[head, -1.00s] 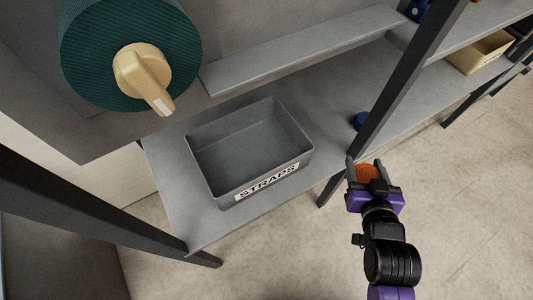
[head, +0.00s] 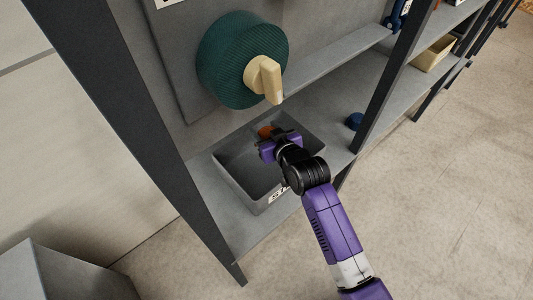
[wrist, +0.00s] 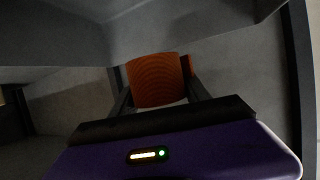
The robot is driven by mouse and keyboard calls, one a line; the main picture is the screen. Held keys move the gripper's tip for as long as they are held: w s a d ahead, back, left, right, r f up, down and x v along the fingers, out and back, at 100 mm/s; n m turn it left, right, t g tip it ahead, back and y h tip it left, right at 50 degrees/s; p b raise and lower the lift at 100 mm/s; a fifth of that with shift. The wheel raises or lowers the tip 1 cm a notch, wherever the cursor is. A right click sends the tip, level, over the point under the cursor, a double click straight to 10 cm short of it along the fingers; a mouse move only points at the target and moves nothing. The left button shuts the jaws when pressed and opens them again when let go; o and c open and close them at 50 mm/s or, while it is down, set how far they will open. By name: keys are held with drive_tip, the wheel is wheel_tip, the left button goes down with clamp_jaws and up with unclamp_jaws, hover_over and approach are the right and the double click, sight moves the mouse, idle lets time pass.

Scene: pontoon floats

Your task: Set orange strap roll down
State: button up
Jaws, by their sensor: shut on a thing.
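The orange strap roll (head: 265,132) is between the fingers of my gripper (head: 272,134), which is shut on it. In the head view the roll and gripper appear over the back part of the grey bin (head: 230,178) labelled for straps; my arm covers part of the bin and its label. In the wrist view the orange roll (wrist: 158,80) shows its ridged side between the two dark fingers of my gripper (wrist: 160,92). I cannot tell how high the roll is above the bin floor.
A large green reel with a cream handle (head: 243,62) hangs above the bin. The bin stands on a grey shelf (head: 245,228) between dark posts (head: 388,85). A blue item (head: 354,121) is on the shelf to the right. A tan box (head: 433,53) is farther right.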

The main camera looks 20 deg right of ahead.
drive_tip(key=shift+d+f+b, duration=0.15)
drive_tip(key=shift+f+b, duration=0.45)
drive_tip(key=shift+f, duration=2.95)
drive_tip(key=shift+f, duration=0.1)
drive_tip(key=shift+f+b, duration=0.35)
drive_tip(key=shift+f, duration=0.2)
drive_tip(key=o, duration=1.5)
drive_tip(key=shift+r, duration=0.15)
drive_tip(key=p+v, duration=0.1)
drive_tip(key=v, duration=0.7)
drive_tip(key=p+v, duration=0.1)
drive_tip(key=v, duration=0.3)
drive_tip(key=shift+s+r+p, duration=0.1)
drive_tip(key=shift+r+p, duration=0.2)
drive_tip(key=shift+r, duration=0.15)
